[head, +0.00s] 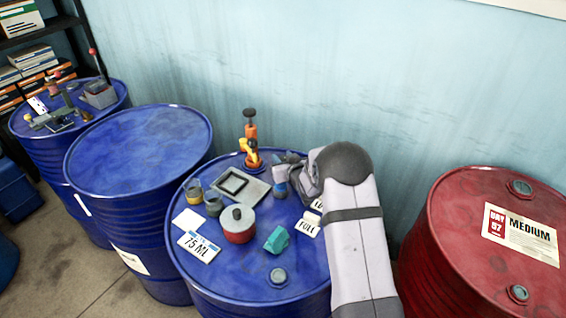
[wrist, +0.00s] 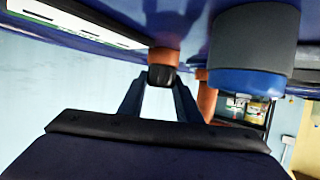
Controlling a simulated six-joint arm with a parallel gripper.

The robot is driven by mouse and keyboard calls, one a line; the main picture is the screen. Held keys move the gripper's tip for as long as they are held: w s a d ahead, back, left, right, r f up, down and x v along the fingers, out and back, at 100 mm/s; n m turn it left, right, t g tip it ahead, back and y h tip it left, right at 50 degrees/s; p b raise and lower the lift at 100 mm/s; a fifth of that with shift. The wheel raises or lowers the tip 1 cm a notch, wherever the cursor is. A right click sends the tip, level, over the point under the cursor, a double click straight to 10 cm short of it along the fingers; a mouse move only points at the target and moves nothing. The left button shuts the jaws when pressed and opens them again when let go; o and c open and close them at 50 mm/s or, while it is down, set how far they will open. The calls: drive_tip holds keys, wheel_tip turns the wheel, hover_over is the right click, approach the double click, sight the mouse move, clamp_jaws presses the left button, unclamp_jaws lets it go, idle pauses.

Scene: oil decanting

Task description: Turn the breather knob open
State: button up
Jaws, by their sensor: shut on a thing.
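The breather knob, a dark knob on a short orange-brown stem (wrist: 163,55), shows in the wrist view, which looks upside down. My gripper (wrist: 160,84) has its two dark fingers at either side of the knob and is shut on it. In the head view my gripper (head: 290,166) is low over the back right of the middle blue drum (head: 230,283), beside the orange pump (head: 252,150). The knob cannot be made out there behind my gripper and arm. How far the knob is turned cannot be told.
A grey and blue cylinder (wrist: 255,50) stands close beside my fingers. The drum top also holds a grey tray (head: 258,188), a red pot (head: 238,225), a teal block (head: 277,240), small jars and cards. A red drum (head: 450,230) stands at the right.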

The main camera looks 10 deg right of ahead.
drive_tip(key=shift+w+r+m+h+b, duration=0.1)
drive_tip(key=shift+r+m+h+b, duration=0.1)
drive_tip(key=shift+m+h+b, duration=1.1)
drive_tip(key=shift+r+h, duration=0.1)
drive_tip(key=shift+h, duration=0.4)
drive_tip(key=shift+m, duration=0.4)
drive_tip(key=o, duration=1.1)
drive_tip(key=shift+c, duration=0.2)
drive_tip(key=shift+f, duration=0.2)
drive_tip(key=shift+s+b, duration=0.2)
drive_tip(key=shift+b, duration=0.1)
drive_tip(key=shift+b+v, duration=0.8)
drive_tip(key=shift+v, duration=2.8)
